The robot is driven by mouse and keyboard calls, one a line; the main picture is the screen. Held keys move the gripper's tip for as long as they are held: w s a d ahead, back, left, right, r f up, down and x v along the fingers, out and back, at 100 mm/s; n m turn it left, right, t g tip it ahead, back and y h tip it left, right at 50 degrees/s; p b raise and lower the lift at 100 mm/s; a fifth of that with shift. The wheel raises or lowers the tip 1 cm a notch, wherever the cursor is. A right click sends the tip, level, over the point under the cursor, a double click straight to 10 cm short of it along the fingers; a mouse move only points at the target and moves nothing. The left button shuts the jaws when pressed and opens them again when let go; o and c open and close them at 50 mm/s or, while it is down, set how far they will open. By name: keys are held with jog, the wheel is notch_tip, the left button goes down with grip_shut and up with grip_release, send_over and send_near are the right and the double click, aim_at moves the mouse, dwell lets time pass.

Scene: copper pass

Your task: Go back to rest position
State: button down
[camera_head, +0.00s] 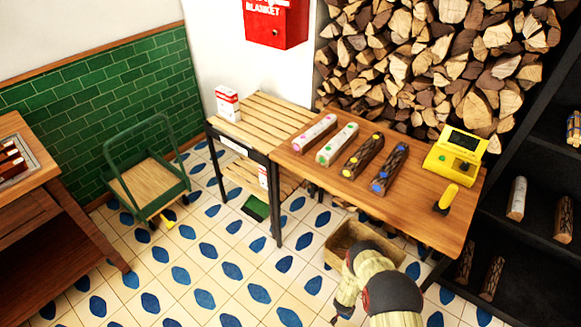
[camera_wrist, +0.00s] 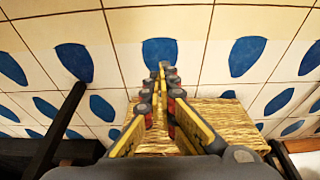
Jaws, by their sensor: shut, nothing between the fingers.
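My gripper (camera_wrist: 162,72) is shut and empty in the wrist view, its fingertips together. It points down at the patterned tile floor, with a straw-coloured surface (camera_wrist: 225,115) below and behind the fingers. In the head view my arm reaches in at the bottom, in front of the wooden table (camera_head: 437,215); the fingertips are not clear there. An open wooden box (camera_head: 338,243) is on the floor beside my arm, partly hidden by it.
Several logs with coloured dots, such as a pale one (camera_head: 338,143), lie on the table by a yellow device (camera_head: 455,152). A slatted bench (camera_head: 262,112) adjoins it. A dark shelf (camera_head: 535,190) stands right, a green cart (camera_head: 147,180) left.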

jog(key=s+a+r+n+g+y, duration=0.1)
jog(key=s+a+g, duration=0.15)
jog(key=s, duration=0.45)
jog(key=s+a+r+n+g+y, duration=0.1)
jog(key=s+a+g, duration=0.15)
jog(key=s, duration=0.35)
jog(key=w+a+r+n+g+y, duration=0.1)
jog(key=w+a+r+n, duration=0.15)
jog(key=r, duration=2.15)
jog(key=w+a+r+n, duration=0.1)
jog(key=w+r, duration=0.2)
jog(key=r, duration=2)
jog(key=s+r+t, duration=0.3)
jog(key=s+r, duration=0.2)
jog(key=r, duration=0.9)
jog(key=s+d+r+n+t+p, duration=0.1)
jog(key=s+r+t, duration=0.2)
jog(key=r, duration=1.1)
jog(key=s+r+n+t+h+p, duration=0.1)
jog(key=s+r, duration=0.5)
jog(key=r, duration=0.8)
jog(key=shift+s+d+r+t, duration=0.3)
jog(key=shift+s+r+t, duration=0.1)
jog(key=shift+t, duration=0.5)
